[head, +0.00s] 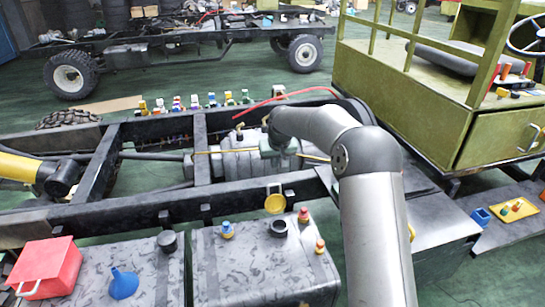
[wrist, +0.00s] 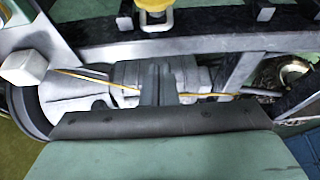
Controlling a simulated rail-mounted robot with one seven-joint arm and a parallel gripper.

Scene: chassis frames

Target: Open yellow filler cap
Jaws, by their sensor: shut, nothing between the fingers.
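The yellow filler cap (head: 275,204) is a round yellow piece with a pale loop on it. It shows tilted up beside the dark frame rail, just behind a black ring (head: 278,228) on the right-hand grey tank (head: 262,268). In the wrist view the yellow cap (wrist: 153,5) is cut off by the top edge, with its pale loop below it. My gripper (wrist: 157,70) is shut and empty, apart from the cap. In the head view my gripper (head: 280,150) is over the grey machinery between the rails, beyond the cap; its fingers are not clear there.
Small coloured caps (head: 227,229) stand on the tank. A blue funnel (head: 123,284) and a red canister (head: 46,266) are at left. Dark rails (head: 200,205) run across the chassis. An olive cab (head: 430,90) stands at right. Several coloured items line the floor behind.

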